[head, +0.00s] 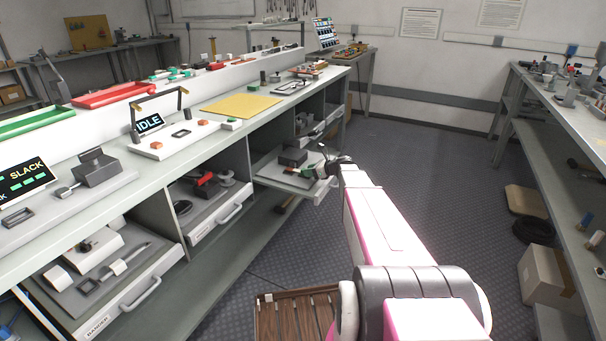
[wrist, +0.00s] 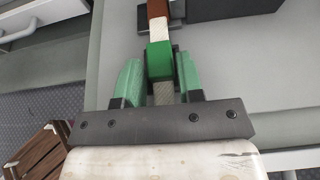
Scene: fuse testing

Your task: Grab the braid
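A narrow piece that I take for the braid (wrist: 160,60) lies in the pulled-out drawer (wrist: 240,75). In the wrist view it has brown, white and green sections and a grey woven-looking end towards me. My gripper (wrist: 159,82) is open, with one green finger on each side of the green and grey end. Narrow gaps show between the fingers and the piece. In the head view my gripper (head: 328,165) is over the right side of the open drawer (head: 285,180), and the piece is small and partly hidden there.
A dark block (wrist: 230,8) sits in the drawer beyond my gripper. Other drawers and the long workbench (head: 220,136) are to the left. A slatted wooden crate (head: 295,315) is near my base.

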